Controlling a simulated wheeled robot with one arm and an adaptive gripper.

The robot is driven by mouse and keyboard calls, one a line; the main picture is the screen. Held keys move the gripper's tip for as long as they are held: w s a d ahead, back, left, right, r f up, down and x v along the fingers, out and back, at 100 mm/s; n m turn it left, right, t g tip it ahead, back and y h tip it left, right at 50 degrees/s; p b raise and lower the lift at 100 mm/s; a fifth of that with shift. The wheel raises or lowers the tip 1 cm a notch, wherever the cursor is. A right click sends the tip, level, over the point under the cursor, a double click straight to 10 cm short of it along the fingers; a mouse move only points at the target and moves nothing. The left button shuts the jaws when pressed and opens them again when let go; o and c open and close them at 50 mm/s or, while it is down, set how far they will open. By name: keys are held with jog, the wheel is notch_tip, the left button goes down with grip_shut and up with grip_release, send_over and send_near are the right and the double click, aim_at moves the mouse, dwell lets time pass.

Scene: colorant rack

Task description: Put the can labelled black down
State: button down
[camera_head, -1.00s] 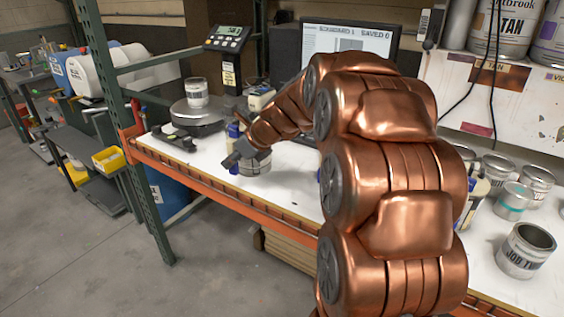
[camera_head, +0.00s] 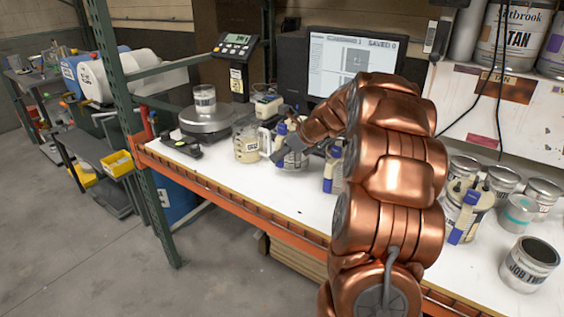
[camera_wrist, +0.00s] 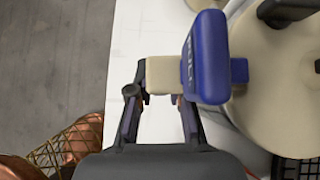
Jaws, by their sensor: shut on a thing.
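In the wrist view my gripper (camera_wrist: 160,100) is shut on a cream block (camera_wrist: 162,75) beside a blue lever (camera_wrist: 207,57). This joins a can with a round cream top (camera_wrist: 268,75) at the right. In the head view my gripper (camera_head: 280,153) is at a small can (camera_head: 296,160) with a blue clip, over the white bench (camera_head: 285,198). The can's label is not readable here, and its base is partly hidden, so I cannot tell whether it touches the bench.
A clear jug (camera_head: 248,143) stands just left of the held can. A scale (camera_head: 206,119) carries a small can. A blue-clipped can (camera_head: 333,170) is close on the right, partly behind my arm. More cans, including one with blue clips (camera_head: 466,210), stand further right. The bench front is clear.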

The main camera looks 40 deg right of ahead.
aim_at(282, 164)
jog(key=shift+w+d+r, duration=0.1)
jog(key=shift+d, duration=0.35)
jog(key=shift+d+f+p, duration=0.1)
jog(key=shift+f+p, duration=0.3)
jog(key=shift+f, duration=1.45)
jog(key=c, duration=1.1)
grip_release()
jog(key=shift+f, duration=0.15)
jog(key=b+v, duration=0.1)
jog(key=v, duration=1.1)
jog(key=shift+b, duration=0.4)
